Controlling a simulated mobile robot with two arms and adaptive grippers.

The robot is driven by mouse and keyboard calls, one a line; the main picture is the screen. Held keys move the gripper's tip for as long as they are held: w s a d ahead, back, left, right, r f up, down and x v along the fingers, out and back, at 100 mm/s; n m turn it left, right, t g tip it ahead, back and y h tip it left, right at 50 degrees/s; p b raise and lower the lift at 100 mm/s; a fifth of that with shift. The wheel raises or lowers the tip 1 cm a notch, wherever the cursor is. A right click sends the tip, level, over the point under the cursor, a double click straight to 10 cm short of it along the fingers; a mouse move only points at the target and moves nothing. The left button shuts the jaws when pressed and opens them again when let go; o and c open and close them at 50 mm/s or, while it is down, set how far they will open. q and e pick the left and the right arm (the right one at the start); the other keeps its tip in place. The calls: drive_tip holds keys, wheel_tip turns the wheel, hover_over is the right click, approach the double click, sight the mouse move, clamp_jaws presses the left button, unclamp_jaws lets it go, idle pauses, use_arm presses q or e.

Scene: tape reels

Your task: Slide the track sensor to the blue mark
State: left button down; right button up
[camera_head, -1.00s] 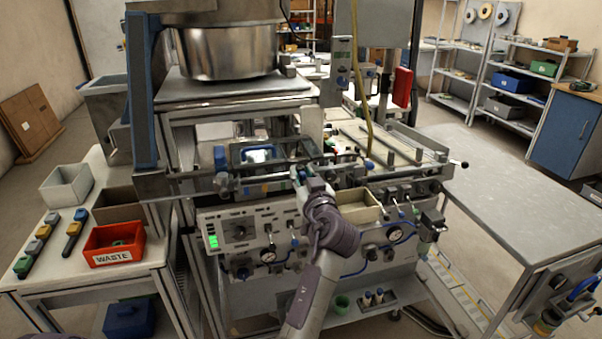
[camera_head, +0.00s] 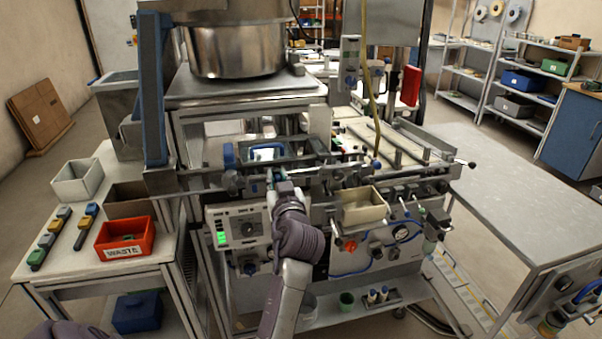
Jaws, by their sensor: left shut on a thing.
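My left gripper (camera_head: 272,179) is at the front rail (camera_head: 330,180) of the machine, left of the cream tray. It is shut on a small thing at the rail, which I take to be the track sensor. The gripper and wrist hide most of it. I cannot make out the blue mark on the rail. My right gripper is not in view.
A dark clamp (camera_head: 233,181) sits on the rail just left of my gripper. A control panel (camera_head: 238,226) with a green light is below. A cream tray (camera_head: 364,207) is to the right. A red waste bin (camera_head: 125,239) stands on the left table.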

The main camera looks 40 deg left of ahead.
use_arm(q)
drive_tip(key=shift+s+a, duration=0.45)
drive_tip(key=shift+s, duration=0.05)
drive_tip(key=c, duration=1.4)
unclamp_jaws()
drive_tip(key=shift+w, duration=0.1)
wheel_tip(320, 180, up, 10)
drive_tip(key=shift+o, duration=0.2)
drive_tip(key=shift+a, duration=0.1)
